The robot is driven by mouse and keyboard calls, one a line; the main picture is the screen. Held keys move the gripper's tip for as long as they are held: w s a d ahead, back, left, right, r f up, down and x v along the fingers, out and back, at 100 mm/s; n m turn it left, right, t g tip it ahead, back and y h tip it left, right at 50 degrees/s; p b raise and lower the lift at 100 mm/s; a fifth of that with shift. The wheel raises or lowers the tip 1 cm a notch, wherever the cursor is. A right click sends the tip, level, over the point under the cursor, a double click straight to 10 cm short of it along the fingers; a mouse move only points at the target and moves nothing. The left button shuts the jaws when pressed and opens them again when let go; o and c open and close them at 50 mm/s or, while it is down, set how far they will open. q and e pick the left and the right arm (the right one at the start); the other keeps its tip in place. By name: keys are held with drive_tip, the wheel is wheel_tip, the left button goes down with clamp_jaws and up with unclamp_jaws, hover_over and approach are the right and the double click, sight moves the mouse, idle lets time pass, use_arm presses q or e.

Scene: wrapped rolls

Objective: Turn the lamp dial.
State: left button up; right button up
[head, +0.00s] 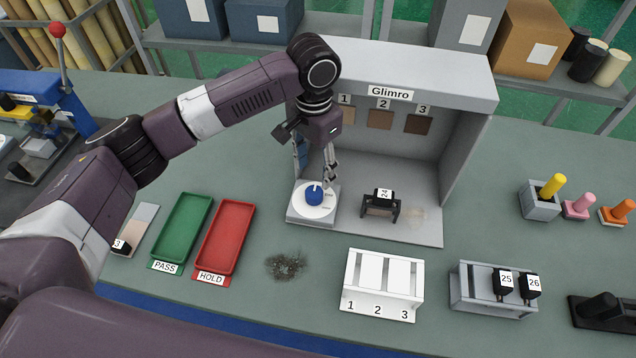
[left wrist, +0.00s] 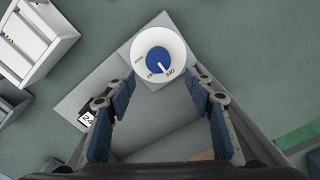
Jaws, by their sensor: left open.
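The lamp dial is a blue knob (head: 314,194) on a white disc, set on a grey base (head: 311,218) at the front left of the grey booth. In the left wrist view the knob (left wrist: 158,60) lies ahead, beyond the fingertips, with a white pointer line toward lettering that looks like OFF. My left gripper (head: 329,175) points down just above and behind the dial. Its blue-padded fingers (left wrist: 157,88) are apart with nothing between them, and no contact with the knob shows. My right gripper is not in view.
The booth (head: 465,170) has a roof and side walls around the arm. A black stand (head: 380,208) with item 24 is right of the dial. Green (head: 180,228) and red (head: 226,236) trays lie left. A white rack (head: 383,283) and a grey rack (head: 490,288) stand in front.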

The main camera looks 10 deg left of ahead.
sight(315, 190)
use_arm(q)
drive_tip(key=shift+s+f+p, duration=0.35)
drive_tip(key=shift+f, duration=0.45)
wheel_tip(315, 190, down, 3)
drive_tip(key=shift+w+p, duration=0.15)
drive_tip(key=shift+p, duration=0.15)
drive_tip(key=shift+f, duration=1.5)
drive_tip(key=c, duration=0.9)
drive_tip(key=shift+c, duration=1.3)
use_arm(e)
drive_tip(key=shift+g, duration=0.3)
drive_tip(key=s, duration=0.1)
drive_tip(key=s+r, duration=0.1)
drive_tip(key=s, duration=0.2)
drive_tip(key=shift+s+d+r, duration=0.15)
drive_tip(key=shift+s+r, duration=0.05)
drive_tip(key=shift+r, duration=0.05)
